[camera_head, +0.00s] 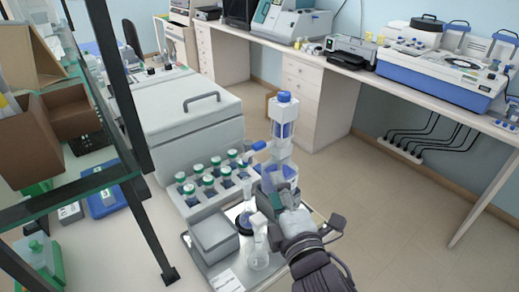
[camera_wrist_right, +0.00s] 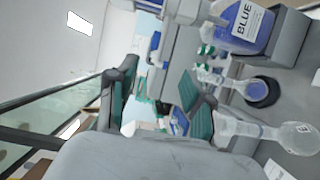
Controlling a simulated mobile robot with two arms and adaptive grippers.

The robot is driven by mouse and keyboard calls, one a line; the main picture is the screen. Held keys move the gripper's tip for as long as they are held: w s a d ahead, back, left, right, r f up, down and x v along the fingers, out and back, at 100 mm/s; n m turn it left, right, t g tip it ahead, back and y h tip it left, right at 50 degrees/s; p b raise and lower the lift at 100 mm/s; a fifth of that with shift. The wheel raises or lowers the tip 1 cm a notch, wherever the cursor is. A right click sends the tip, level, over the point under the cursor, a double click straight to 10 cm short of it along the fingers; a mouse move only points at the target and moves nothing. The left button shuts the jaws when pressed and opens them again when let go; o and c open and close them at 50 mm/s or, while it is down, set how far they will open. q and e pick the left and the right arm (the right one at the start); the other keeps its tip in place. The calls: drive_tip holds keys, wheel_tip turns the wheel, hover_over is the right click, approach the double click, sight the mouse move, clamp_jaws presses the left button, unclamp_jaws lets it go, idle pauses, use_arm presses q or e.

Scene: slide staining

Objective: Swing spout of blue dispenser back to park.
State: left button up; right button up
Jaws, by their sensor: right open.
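The blue dispenser (camera_head: 283,130) is a tall clear column with a blue cap, standing on a base with blue liquid (camera_head: 290,172). Its bottle labelled BLUE (camera_wrist_right: 243,22) shows at the top of the right wrist view. A blue-and-white arm, which looks like the spout (camera_head: 258,145), sticks out to the left from the column towards the rack of green-capped vials. My right gripper (camera_head: 301,206) is open just in front of the dispenser's base, below the spout, and looks empty. It also shows in the right wrist view (camera_wrist_right: 158,80). My left gripper is not in view.
A rack of green-capped vials (camera_head: 187,212) stands left of the dispenser. A grey box (camera_head: 213,237) and a clear flask (camera_head: 259,248) are on the tray (camera_head: 228,270) close to my right gripper. A glass shelf (camera_head: 75,188) with dark posts is at the left. Open floor lies right.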

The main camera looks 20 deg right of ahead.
drive_tip(key=b, duration=0.2)
approach(259, 150)
drive_tip(key=w, duration=0.1)
drive_tip(key=w+p, duration=0.1)
drive_tip(key=w, duration=0.3)
drive_tip(key=w+p, duration=0.1)
drive_tip(key=w, duration=0.3)
drive_tip(key=shift+d+f, duration=0.1)
drive_tip(key=shift+d, duration=0.1)
drive_tip(key=shift+w+f, duration=0.1)
drive_tip(key=shift+w, duration=0.55)
clamp_jaws()
